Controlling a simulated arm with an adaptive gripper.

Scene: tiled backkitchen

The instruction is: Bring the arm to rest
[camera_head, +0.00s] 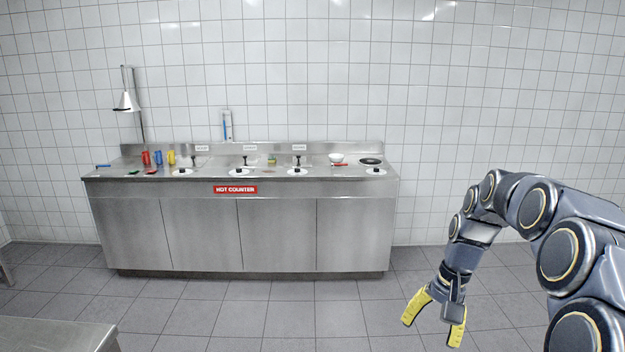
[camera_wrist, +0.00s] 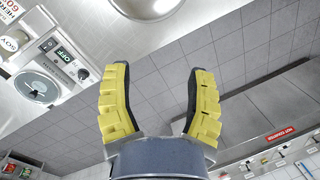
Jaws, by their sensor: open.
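My arm (camera_head: 540,205) reaches in from the right edge in the head view and bends down at the wrist. My gripper (camera_head: 432,332) hangs at its end with two yellow fingers spread apart and nothing between them. Grey floor tiles show behind it, and it is apart from the hot counter. In the wrist view my gripper (camera_wrist: 160,75) is also open and empty, with the tiled floor beyond its fingers.
A steel hot counter (camera_head: 280,235) stands along the white tiled wall, carrying cups, a bowl (camera_head: 336,158) and a pan (camera_head: 371,161). A steel surface (camera_head: 60,335) is at the lower left. The wrist view shows labelled equipment (camera_wrist: 45,75) at left. Floor between is clear.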

